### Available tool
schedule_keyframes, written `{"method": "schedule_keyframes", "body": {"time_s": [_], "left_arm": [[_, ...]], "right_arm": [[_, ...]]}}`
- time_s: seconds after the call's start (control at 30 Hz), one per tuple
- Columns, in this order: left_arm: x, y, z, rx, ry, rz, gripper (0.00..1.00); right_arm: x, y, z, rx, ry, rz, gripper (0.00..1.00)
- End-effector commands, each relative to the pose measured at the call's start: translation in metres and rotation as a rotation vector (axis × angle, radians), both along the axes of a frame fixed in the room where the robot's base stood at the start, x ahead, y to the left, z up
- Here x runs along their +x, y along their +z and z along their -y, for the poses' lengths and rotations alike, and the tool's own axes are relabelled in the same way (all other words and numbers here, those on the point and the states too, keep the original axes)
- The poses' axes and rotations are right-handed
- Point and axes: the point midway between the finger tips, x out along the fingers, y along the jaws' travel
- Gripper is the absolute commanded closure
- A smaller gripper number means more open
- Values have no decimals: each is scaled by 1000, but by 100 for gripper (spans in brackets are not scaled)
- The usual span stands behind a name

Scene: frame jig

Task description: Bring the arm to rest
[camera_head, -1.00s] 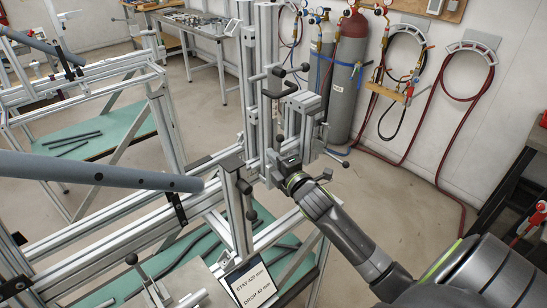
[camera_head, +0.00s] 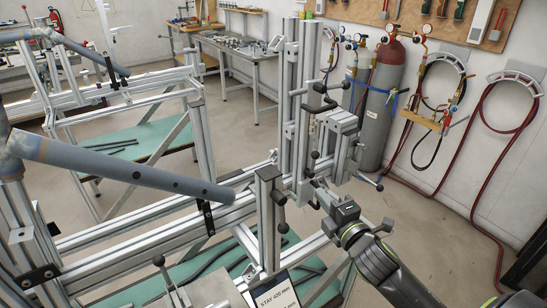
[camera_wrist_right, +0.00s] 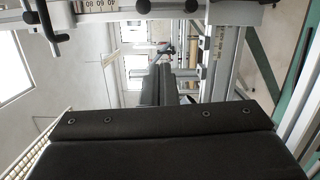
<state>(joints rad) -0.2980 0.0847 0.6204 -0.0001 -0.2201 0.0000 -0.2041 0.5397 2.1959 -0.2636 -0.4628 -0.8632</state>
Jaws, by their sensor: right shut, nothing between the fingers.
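My right arm (camera_head: 385,268) comes in from the lower right of the head view. Its gripper (camera_head: 318,188) points up and left toward the upright column of the frame jig (camera_head: 298,95). Its fingers are shut with nothing between them. They look close to the clamp on the column (camera_head: 340,122), but I cannot tell the exact gap. In the right wrist view the dark gripper fingers (camera_wrist_right: 157,84) lie together in the middle, beyond the broad black gripper body. My left gripper is not in view.
A grey tube (camera_head: 125,168) lies across the jig's left side. A short post with a black handle (camera_head: 268,215) stands near my gripper. A label plate (camera_head: 272,292) is at the bottom. Gas cylinders (camera_head: 382,105) stand at the wall. Floor right of the jig is clear.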

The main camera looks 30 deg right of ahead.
Motion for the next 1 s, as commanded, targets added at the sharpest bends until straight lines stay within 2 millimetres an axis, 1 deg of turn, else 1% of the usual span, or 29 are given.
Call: {"method": "schedule_keyframes", "body": {"time_s": [0.17, 0.23, 0.27, 0.37, 0.47, 0.5, 0.57, 0.6, 0.67, 0.7, 0.77, 0.8, 1.0], "left_arm": [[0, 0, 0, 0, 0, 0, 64], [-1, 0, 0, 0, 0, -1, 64], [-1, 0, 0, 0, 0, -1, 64], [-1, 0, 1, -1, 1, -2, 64], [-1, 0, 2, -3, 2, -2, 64], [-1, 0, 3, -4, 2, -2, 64], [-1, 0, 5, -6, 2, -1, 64], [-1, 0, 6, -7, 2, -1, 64], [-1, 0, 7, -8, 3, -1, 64], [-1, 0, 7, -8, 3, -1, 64], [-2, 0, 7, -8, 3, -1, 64], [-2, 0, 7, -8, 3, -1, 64], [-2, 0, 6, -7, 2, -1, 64]], "right_arm": [[-1, -1, 0, 5, -3, -3, 100], [-4, -6, 1, 39, -18, -23, 100], [-7, -10, 2, 66, -30, -37, 100], [-23, -35, 4, 217, -103, -125, 100], [-52, -71, 5, 441, -228, -251, 100], [-67, -86, 4, 538, -286, -305, 100], [-90, -108, 1, 678, -379, -382, 100], [-106, -120, -3, 765, -443, -432, 100], [-130, -137, -9, 884, -536, -498, 100], [-145, -146, -14, 953, -596, -536, 100], [-166, -158, -21, 1044, -681, -589, 100], [-180, -164, -26, 1099, -736, -621, 100], [-242, -183, -53, 1319, -995, -753, 100]]}}
